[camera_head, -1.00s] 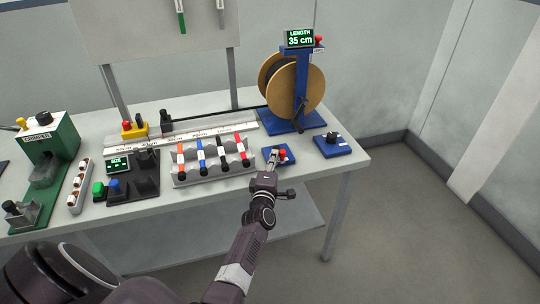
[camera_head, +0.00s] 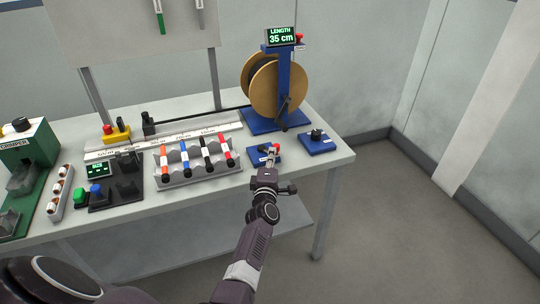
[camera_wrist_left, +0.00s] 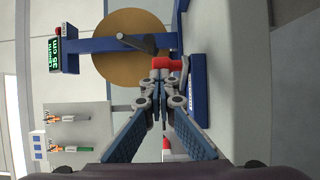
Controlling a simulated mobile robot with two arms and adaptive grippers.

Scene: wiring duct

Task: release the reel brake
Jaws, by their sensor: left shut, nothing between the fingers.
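The reel (camera_head: 272,88) has tan flanges and stands on a blue frame at the back right of the table. In front of it sits a small blue block (camera_head: 256,157) with a red-tipped lever (camera_head: 275,148). In the left wrist view the red lever (camera_wrist_left: 168,64) shows just beyond my fingertips, beside a blue plate (camera_wrist_left: 198,95). My left gripper (camera_head: 268,166) is shut and empty, right at the lever; I cannot tell whether it touches. The fingertips also show in the left wrist view (camera_wrist_left: 161,88). My right gripper is not in view.
A second blue block with a black knob (camera_head: 318,139) sits to the right. A grey rack (camera_head: 200,171) with several coloured markers stands to the left. A display (camera_head: 281,37) reading 35 cm tops the reel frame. The floor at right is clear.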

